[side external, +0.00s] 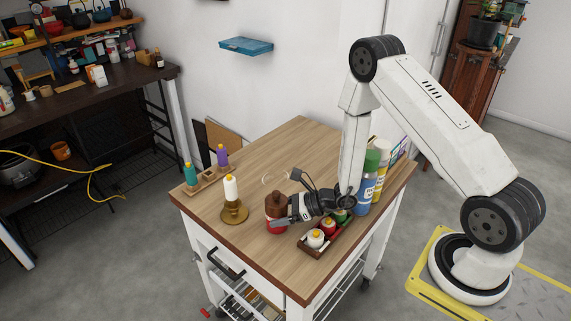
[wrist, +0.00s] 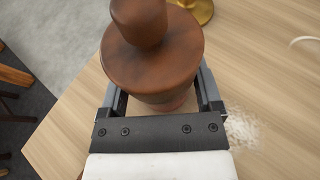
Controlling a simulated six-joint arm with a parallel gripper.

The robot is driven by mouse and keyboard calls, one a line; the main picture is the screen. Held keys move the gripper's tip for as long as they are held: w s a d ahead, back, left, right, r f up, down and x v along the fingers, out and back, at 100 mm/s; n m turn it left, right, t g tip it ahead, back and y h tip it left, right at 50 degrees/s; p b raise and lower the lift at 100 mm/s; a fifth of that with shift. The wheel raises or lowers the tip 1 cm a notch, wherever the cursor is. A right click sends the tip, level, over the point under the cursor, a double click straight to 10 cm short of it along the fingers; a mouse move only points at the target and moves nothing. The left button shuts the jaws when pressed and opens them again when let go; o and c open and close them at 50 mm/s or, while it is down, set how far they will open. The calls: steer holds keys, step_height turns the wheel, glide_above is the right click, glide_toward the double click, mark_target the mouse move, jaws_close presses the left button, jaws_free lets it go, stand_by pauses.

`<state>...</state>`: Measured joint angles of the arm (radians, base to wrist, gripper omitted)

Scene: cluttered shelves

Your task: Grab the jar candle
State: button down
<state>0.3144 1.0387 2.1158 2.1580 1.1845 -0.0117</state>
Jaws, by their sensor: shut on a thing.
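The jar candle (side external: 277,208) has a reddish jar body and a brown lid with a rounded knob. It stands upright on the wooden table near the front edge. In the wrist view its brown lid (wrist: 152,65) fills the upper middle and hides most of the jar below. My gripper (side external: 284,220) reaches in from the right, low at the jar, and is shut on it. In the wrist view the fingers of my gripper (wrist: 160,92) lie on either side of the jar under the lid. I cannot tell whether its base touches the table.
A dark tray (side external: 322,248) with several small bottles is close on the right, with spray cans (side external: 370,180) behind. The table's back middle is mostly clear.

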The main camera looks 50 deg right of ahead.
mark_target(279, 192)
steer(key=shift+r, duration=0.2)
steer(key=shift+r, duration=4.8)
steer(key=shift+w+r, duration=0.1)
